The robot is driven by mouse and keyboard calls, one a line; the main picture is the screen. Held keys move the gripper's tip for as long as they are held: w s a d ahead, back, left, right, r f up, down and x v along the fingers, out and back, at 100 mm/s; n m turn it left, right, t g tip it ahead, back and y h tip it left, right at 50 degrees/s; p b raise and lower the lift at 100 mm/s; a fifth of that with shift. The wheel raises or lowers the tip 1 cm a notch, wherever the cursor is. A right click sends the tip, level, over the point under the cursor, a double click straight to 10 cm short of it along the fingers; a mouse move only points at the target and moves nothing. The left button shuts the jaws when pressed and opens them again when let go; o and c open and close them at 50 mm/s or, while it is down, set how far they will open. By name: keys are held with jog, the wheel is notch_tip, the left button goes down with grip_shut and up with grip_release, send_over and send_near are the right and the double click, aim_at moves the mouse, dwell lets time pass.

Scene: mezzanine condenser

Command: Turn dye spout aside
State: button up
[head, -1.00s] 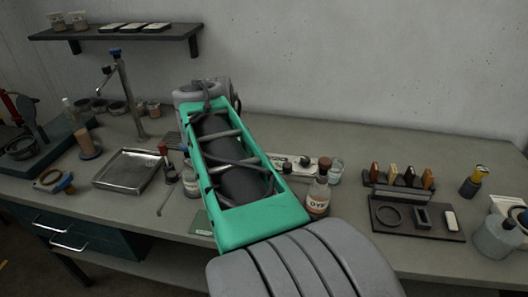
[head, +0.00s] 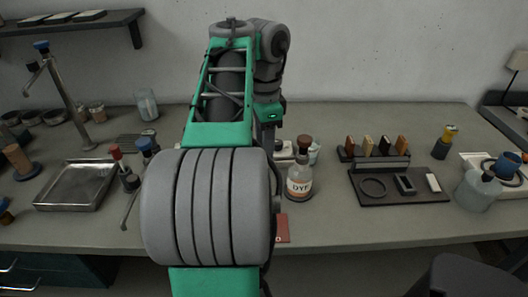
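A bottle labelled DYE (head: 300,183), with a brown stopper, stands upright on the bench, right of my arm. No part is marked as the dye spout. Two small fittings, one with a red top (head: 117,160) and one with a blue top (head: 145,150), stand beside the metal tray (head: 75,187); a thin lever or tube (head: 129,208) slants below them. A tall metal tap (head: 66,95) with a blue knob stands behind the tray. The end of my arm, around my gripper (head: 267,132), hangs down behind my large grey joint. Its fingers are hidden.
A dark board (head: 425,190) with several coloured blocks on a rack behind it lies to the right. A grey jug (head: 478,190) and a yellow-topped bottle (head: 444,142) stand further right. Bare bench (head: 350,235) lies in front of the board. A wall shelf (head: 75,27) is upper left.

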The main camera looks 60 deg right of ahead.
jog(key=shift+c, duration=0.6)
grip_shut()
dwell(0.8)
